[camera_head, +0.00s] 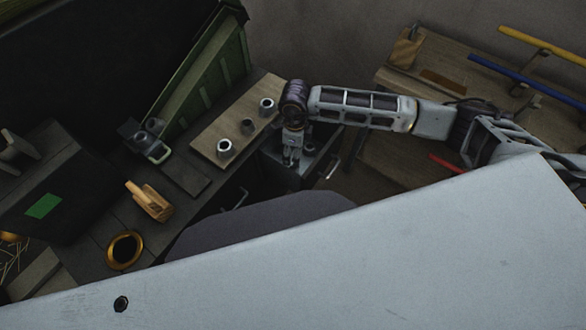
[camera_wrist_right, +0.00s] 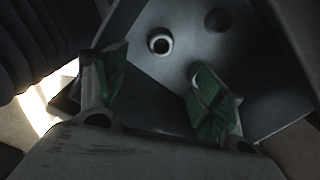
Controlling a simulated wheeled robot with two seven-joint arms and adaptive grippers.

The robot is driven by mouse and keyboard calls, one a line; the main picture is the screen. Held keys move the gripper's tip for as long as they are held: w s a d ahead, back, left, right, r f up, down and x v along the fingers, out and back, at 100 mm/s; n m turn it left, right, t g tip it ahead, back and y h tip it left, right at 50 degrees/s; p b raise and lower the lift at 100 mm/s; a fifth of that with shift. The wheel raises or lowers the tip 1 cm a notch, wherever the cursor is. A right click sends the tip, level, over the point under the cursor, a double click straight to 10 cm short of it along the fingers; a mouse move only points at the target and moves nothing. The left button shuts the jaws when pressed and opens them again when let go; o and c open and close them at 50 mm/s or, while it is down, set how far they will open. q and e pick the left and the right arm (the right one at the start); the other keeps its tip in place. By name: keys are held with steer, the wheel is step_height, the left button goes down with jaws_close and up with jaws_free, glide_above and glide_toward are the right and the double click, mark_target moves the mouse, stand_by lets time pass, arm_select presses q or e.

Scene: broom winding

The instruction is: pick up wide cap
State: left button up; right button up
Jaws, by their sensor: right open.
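My right gripper (camera_head: 291,163) reaches in from the right in the head view and points down over a dark grey tray (camera_head: 322,158). In the right wrist view its two green-padded fingers (camera_wrist_right: 158,90) are apart with nothing between them. Beyond the fingertips, a small hollow cap with a bright rim (camera_wrist_right: 160,41) lies in the grey tray (camera_wrist_right: 185,70). A darker round piece (camera_wrist_right: 217,20) lies to its right. I cannot tell which piece is the wide cap. My left gripper is not in view.
A wooden board (camera_head: 236,127) left of the gripper carries a large ring-like cap (camera_head: 225,148), a smaller piece (camera_head: 248,126) and another cap (camera_head: 267,106). A green crate (camera_head: 205,75) stands behind. A wooden holder (camera_head: 150,201) and a brass ring (camera_head: 124,249) are at left.

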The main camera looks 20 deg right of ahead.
steer(key=shift+f, duration=2.9)
steer(key=shift+f, duration=2.55)
steer(key=c, duration=0.8)
